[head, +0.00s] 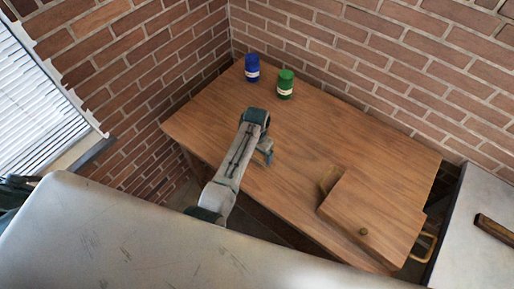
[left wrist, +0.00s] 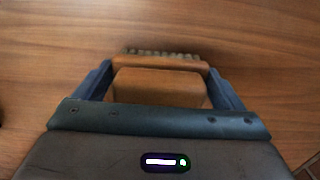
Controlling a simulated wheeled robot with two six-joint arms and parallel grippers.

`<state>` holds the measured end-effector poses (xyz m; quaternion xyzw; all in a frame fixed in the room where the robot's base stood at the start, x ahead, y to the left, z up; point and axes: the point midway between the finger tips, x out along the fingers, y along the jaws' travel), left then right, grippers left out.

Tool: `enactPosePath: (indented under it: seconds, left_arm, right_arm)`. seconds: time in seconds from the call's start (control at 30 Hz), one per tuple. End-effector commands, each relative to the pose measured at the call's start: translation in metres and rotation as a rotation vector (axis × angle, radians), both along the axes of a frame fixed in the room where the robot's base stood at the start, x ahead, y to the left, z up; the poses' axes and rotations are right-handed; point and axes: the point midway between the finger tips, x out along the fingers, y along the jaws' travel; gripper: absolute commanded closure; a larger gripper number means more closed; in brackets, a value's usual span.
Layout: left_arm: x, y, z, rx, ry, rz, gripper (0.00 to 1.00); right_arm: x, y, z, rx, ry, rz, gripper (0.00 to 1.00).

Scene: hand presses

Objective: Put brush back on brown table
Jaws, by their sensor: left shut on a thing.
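The brown table (head: 290,190) stands in the brick corner, with a wood-grain top. My left arm reaches over it in the head view, and my left gripper (head: 266,155) is over the middle of the top. In the left wrist view my left gripper (left wrist: 160,85) is shut on the brush (left wrist: 160,61), which has an orange-brown wooden body and a row of pale bristles on its far side. The wood surface fills the background there. Whether the brush touches the table I cannot tell. In the head view the brush is hidden or too small to make out. My right gripper is not in view.
A blue can (head: 252,68) and a green can (head: 285,84) stand at the table's back corner. A wooden box-like thing with a knob (head: 370,222) takes up the table's right front. A grey metal surface (head: 480,215) is at the far right. The table's middle is clear.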

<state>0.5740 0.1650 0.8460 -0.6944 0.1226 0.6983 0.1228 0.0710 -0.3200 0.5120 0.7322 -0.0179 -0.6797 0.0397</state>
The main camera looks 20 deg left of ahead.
Motion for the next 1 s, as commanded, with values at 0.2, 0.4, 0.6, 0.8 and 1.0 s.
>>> enactPosePath:
  seconds: [0.2,0.4,0.6,0.8,1.0]
  left_arm:
    - [-0.001,0.000,-0.001,0.001,0.002,0.000,0.00]
    - [0.000,0.000,0.003,0.001,0.002,0.000,0.00]
    - [0.001,0.000,0.029,0.000,-0.004,0.000,0.00]
    - [0.001,0.000,0.073,0.001,-0.004,0.001,0.00]
    - [0.001,0.000,0.106,0.001,-0.001,0.000,0.00]
  right_arm:
    - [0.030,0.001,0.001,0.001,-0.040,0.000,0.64]
    - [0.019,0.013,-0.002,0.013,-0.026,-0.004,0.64]
    - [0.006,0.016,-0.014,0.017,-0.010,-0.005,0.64]
    - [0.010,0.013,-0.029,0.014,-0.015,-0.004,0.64]
    - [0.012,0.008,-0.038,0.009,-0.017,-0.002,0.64]
